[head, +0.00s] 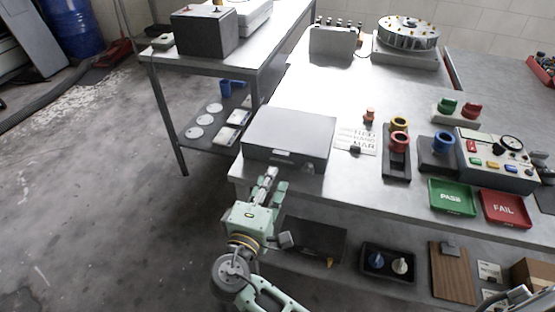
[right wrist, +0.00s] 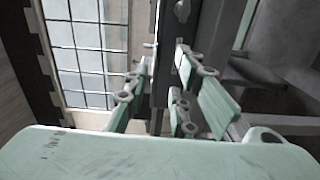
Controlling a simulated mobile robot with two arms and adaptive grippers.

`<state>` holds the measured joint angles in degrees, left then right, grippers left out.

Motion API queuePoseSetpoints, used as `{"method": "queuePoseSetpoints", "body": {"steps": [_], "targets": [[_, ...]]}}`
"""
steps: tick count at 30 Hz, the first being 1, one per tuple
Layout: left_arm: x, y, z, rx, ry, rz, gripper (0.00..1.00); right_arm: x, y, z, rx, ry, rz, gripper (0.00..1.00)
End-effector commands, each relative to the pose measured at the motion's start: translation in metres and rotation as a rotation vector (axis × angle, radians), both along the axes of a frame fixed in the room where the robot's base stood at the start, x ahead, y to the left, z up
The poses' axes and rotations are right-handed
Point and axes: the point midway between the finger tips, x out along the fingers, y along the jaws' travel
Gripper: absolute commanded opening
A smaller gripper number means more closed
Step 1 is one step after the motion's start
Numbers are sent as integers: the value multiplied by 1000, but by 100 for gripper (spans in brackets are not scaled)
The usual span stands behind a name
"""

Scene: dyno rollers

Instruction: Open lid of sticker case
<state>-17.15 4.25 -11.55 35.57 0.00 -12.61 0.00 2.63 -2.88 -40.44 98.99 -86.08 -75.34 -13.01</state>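The sticker case appears to be the flat grey box (head: 290,135) at the near left corner of the steel table. Its lid is down, and a small latch or handle shows on its front face. My right gripper (head: 272,180) is just in front of the case, near the table's front edge. Its two fingers stand apart with nothing between them; I cannot tell whether they touch the case. The right wrist view also shows the fingers of this gripper (right wrist: 165,70) apart, and I cannot make out the case there. My left gripper is not in view.
Right of the case are a printed stencil card (head: 355,138), ring holders (head: 397,155), a green PASS tray (head: 452,197), a red FAIL tray (head: 505,208) and a control box (head: 497,160). A shelf below the table holds a black tray (head: 387,280). Open floor lies left.

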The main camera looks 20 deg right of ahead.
Motion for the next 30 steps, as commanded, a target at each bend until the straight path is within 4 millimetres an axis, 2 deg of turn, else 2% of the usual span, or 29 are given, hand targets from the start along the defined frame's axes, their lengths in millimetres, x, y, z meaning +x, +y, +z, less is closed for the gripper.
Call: {"method": "queuePoseSetpoints", "body": {"steps": [4,15,20,27,30], "targets": [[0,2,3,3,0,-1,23,11,-3,6,-24,-13,5,23],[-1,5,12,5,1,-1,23,57,-35,5,-21,-10,5,23],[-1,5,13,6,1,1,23,65,-40,4,-19,-8,5,23],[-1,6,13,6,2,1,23,66,-41,3,-18,-8,5,23],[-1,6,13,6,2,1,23,66,-41,3,-18,-8,5,16]]}}
